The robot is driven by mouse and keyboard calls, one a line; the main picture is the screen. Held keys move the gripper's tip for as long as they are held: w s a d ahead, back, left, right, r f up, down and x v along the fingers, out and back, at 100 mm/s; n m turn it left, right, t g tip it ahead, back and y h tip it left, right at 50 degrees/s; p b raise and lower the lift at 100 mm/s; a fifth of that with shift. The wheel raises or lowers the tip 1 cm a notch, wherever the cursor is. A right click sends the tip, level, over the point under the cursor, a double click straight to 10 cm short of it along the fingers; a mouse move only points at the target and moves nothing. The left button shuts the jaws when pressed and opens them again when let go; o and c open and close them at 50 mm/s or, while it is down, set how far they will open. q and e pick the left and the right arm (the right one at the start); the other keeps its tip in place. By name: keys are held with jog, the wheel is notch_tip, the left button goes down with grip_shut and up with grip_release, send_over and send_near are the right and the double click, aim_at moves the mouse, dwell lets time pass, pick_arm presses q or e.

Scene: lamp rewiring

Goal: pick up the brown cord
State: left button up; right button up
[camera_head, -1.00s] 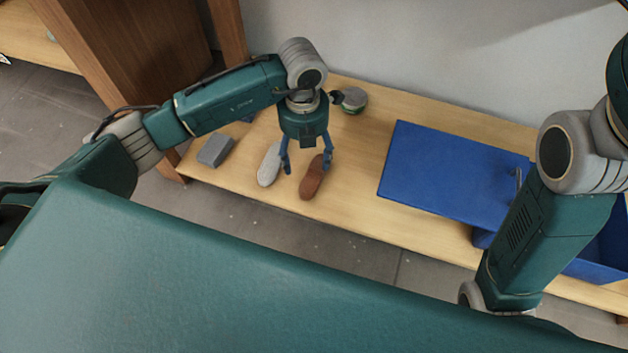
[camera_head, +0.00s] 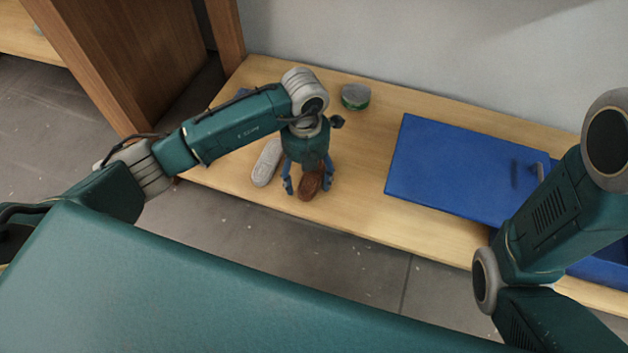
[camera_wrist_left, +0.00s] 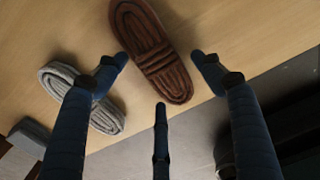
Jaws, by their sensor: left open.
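The brown cord (camera_head: 311,184) is a flat coiled bundle on the wooden bench, near its front edge. It also shows in the left wrist view (camera_wrist_left: 152,52), lying ahead of the fingers. My left gripper (camera_head: 306,188) is open above the brown cord, its blue fingers to either side in the head view. In the left wrist view its fingertips (camera_wrist_left: 165,75) are spread, with the lower part of the cord between and beyond them. I cannot tell whether any finger touches it. Of my right arm only links show; its gripper is out of view.
A grey-white coiled cord (camera_head: 266,163) lies just left of the brown one, also in the left wrist view (camera_wrist_left: 80,97). A round tin with a green band (camera_head: 355,97) stands at the back. A blue lid or panel (camera_head: 460,170) lies to the right.

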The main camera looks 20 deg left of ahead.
pick_arm(q)
jog(key=shift+f, duration=0.15)
jog(key=c, duration=1.2)
